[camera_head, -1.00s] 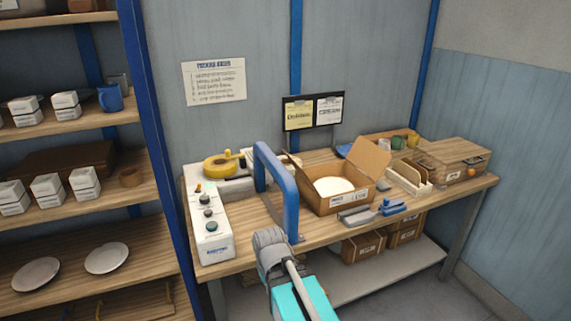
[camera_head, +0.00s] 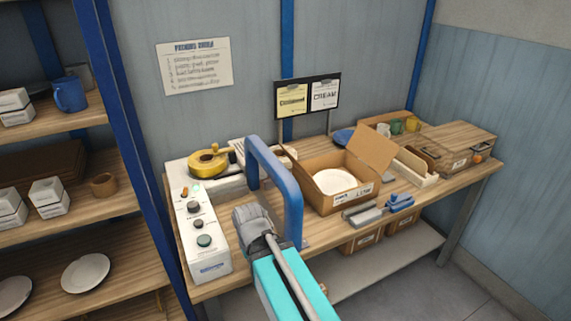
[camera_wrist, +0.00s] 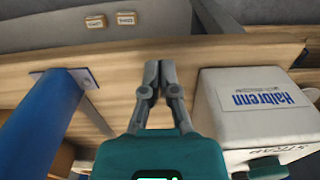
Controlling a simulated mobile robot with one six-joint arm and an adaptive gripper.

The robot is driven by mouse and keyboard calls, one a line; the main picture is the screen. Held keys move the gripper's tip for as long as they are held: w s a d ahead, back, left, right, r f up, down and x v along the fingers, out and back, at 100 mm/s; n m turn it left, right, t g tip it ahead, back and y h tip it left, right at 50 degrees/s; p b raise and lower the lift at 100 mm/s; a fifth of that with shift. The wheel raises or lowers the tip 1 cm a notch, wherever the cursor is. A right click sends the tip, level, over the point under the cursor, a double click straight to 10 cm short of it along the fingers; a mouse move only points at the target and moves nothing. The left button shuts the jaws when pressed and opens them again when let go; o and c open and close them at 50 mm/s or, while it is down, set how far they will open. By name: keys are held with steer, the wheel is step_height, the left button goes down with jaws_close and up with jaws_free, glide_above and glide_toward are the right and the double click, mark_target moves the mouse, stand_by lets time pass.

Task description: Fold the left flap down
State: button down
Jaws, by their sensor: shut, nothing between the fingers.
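The open cardboard box (camera_head: 318,202) stands on the workbench with a round white plate (camera_head: 335,181) inside. Its right flap (camera_head: 372,150) stands up. A thin bit of the left flap (camera_head: 291,154) shows behind the blue arch, which hides most of that side. In the wrist view my gripper (camera_wrist: 159,72) is shut and empty. It is over the bench front edge, between the blue arch and the white control box, apart from the carton. In the head view my arm is in the foreground and the fingers cannot be made out.
The blue arch (camera_head: 290,205) stands between my arm and the carton; it also shows in the wrist view (camera_wrist: 45,120). The white control box (camera_head: 207,240) is at left, with a yellow tape dispenser (camera_head: 208,162) behind. A grey and blue tool (camera_head: 375,212) lies before the carton.

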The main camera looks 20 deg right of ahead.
steer(key=shift+w, duration=0.25)
steer(key=shift+d, duration=0.1)
